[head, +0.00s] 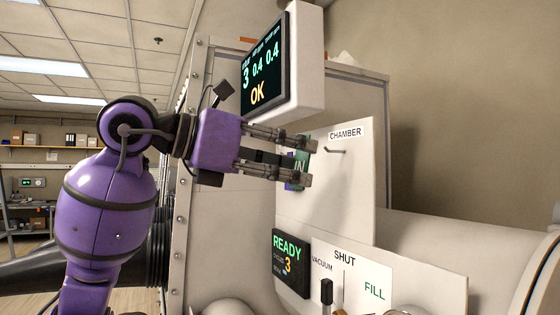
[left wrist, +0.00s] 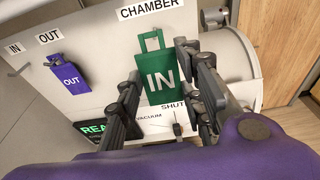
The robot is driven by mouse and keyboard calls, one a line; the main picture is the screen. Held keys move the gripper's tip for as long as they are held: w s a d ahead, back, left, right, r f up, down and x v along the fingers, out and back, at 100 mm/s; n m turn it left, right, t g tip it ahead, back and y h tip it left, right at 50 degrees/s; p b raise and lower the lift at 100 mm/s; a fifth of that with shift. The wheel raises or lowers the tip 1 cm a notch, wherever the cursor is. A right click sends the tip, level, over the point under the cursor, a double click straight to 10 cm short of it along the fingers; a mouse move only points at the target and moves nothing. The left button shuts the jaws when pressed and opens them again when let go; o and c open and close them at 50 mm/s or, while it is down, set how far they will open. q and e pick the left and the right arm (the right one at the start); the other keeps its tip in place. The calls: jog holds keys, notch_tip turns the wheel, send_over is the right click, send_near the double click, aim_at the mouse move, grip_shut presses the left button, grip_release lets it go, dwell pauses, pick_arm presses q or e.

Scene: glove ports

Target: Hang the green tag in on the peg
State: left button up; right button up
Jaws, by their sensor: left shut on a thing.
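The green tag (left wrist: 161,86), marked IN, has a loop handle at its top. In the head view only a bit of the tag (head: 303,158) shows behind the fingers. My left gripper (head: 306,162) is shut on it by its side edges, in front of the white panel (head: 345,205). A bare dark peg (head: 336,151) sticks out below the CHAMBER label, to the right of the tag in the head view. In the left wrist view the tag is below that label, and I cannot make out the chamber peg there. My right gripper is not in view.
A purple OUT tag (left wrist: 67,77) hangs under the OUT label, left of the green tag. A monitor (head: 285,65) reading OK juts out above my gripper. Below are a READY display (head: 290,262) and a valve lever (head: 327,292).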

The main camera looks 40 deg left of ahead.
aim_at(301, 161)
pick_arm(q)
jog(key=shift+r+x, duration=0.1)
jog(key=shift+x, duration=0.95)
jog(key=shift+r+x, duration=0.15)
jog(key=shift+x, duration=0.85)
jog(key=shift+w+d, duration=0.1)
jog(key=shift+w, duration=0.2)
jog(key=shift+c, duration=1.1)
jog(key=shift+w+f, duration=0.25)
jog(key=shift+f, duration=0.05)
grip_shut()
jog(key=shift+x, duration=0.9)
jog(key=shift+s+f, duration=0.1)
jog(key=shift+s, duration=0.3)
jog(key=shift+w, duration=0.1)
jog(key=o, duration=1.4)
grip_release()
